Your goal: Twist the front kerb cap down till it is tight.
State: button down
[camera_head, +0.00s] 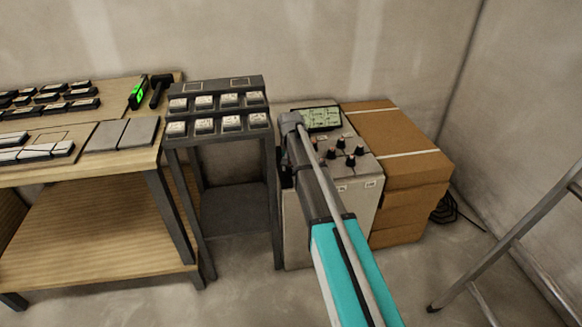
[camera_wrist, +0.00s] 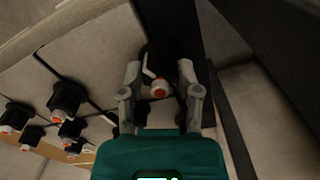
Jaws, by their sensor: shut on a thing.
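In the wrist view, a black kerb cap (camera_wrist: 158,62) with a red and white centre and a white pointer stands between the two grey fingers of my gripper (camera_wrist: 160,76). The fingers are shut on its sides. The pointer slants to the upper left. The cap sits at a dark joint at the edge of a pale tiled surface; how tight it is cannot be told. In the head view, my arm reaches over the left side of the pale tiled block (camera_head: 362,205) and hides the gripped cap and the fingertips.
Several other black caps (camera_wrist: 67,98) stand close by, left of my gripper; they also show in the head view (camera_head: 350,160). A display (camera_head: 322,118) is at the block's back. Brown boxes (camera_head: 405,150) stand right, a rack (camera_head: 215,84) left. A ladder (camera_head: 515,235) stands far right.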

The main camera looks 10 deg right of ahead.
jog(key=shift+m, duration=1)
jog(key=shift+c, duration=1.5)
grip_release()
